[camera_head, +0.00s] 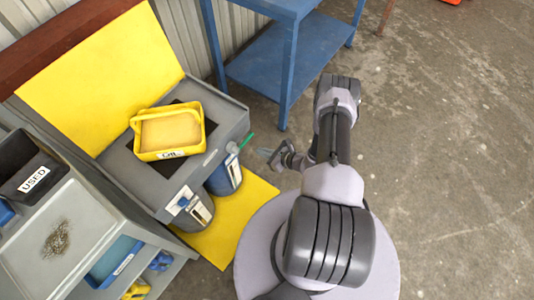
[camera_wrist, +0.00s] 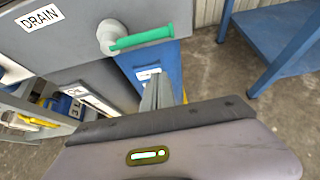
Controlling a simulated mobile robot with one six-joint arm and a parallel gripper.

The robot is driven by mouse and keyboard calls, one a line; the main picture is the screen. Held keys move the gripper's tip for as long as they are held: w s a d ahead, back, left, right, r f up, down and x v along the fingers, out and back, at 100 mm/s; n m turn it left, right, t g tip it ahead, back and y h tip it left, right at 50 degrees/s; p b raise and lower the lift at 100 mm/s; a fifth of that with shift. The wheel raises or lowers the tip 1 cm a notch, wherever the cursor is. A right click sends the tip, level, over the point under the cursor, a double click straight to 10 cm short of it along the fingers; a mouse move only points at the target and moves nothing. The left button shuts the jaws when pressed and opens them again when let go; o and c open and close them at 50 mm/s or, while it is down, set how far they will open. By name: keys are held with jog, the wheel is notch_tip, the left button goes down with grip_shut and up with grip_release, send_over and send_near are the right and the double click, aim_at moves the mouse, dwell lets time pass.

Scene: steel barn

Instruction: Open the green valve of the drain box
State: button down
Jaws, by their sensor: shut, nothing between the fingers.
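The green valve handle (camera_wrist: 143,38) sticks out sideways to the right from a pale round hub on the grey drain box (camera_wrist: 75,25), near its DRAIN label. In the head view the green valve (camera_head: 246,141) is a thin green bar at the right end of the drain box (camera_head: 232,117). My gripper (camera_head: 265,154) is just right of the valve in the head view. In the wrist view the fingers of my gripper (camera_wrist: 158,84) are together and empty, below the handle in the picture. I see no contact with the handle.
A yellow container marked OIL (camera_head: 170,132) sits on the drain box. Blue (camera_head: 228,178) and dark (camera_head: 197,214) containers stand under its front. A blue table (camera_head: 288,55) stands behind; a grey shelf cart (camera_head: 75,245) is at left. Concrete floor at right is clear.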

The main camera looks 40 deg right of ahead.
aim_at(243, 143)
jog(key=w, duration=0.1)
jog(key=w+a+r+b, duration=0.1)
jog(key=w, duration=0.2)
jog(key=shift+w+a+r+b, duration=0.15)
jog(key=shift+a+r+b, duration=0.15)
jog(key=shift+r, duration=0.1)
jog(key=shift+d+r, duration=0.1)
jog(key=shift+d, duration=0.1)
